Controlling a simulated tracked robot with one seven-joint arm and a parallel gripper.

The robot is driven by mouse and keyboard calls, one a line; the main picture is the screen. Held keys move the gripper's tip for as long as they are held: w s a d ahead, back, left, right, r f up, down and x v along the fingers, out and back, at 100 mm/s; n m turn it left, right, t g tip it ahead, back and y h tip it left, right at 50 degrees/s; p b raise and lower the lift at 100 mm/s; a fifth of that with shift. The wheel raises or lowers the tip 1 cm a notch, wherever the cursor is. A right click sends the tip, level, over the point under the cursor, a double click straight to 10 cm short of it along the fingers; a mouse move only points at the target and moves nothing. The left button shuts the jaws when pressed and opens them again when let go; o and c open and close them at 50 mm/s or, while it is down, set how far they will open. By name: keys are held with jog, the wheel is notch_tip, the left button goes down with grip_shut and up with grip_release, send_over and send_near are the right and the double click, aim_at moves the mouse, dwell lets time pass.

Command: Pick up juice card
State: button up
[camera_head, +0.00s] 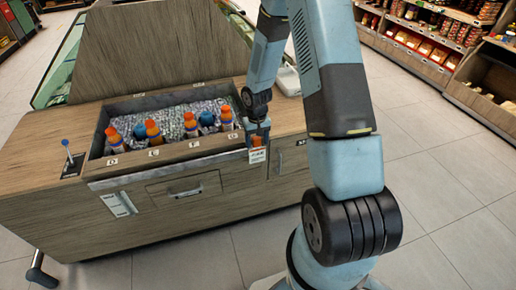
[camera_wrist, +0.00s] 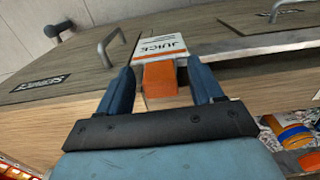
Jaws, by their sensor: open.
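The juice card (camera_wrist: 162,40) is white with the word JUICE on it and an orange part nearest me in the wrist view. In the head view the card (camera_head: 257,156) is at the front of the wooden counter, by the right end of the ice bin. My gripper (camera_wrist: 161,72) is open, with one blue finger on each side of the card's orange part. Whether the fingers touch it I cannot tell. In the head view my gripper (camera_head: 258,134) is just above the card and partly hides it.
The ice bin (camera_head: 134,175) holds several orange- and blue-capped bottles. The wooden counter (camera_head: 60,205) has a drawer handle (camera_head: 186,193) in front. Shelves (camera_head: 425,62) stand at the far right. The tiled floor (camera_head: 440,190) is clear there.

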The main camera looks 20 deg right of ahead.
jog(key=c, duration=1.1)
jog(key=shift+o, duration=0.2)
jog(key=shift+r, duration=0.1)
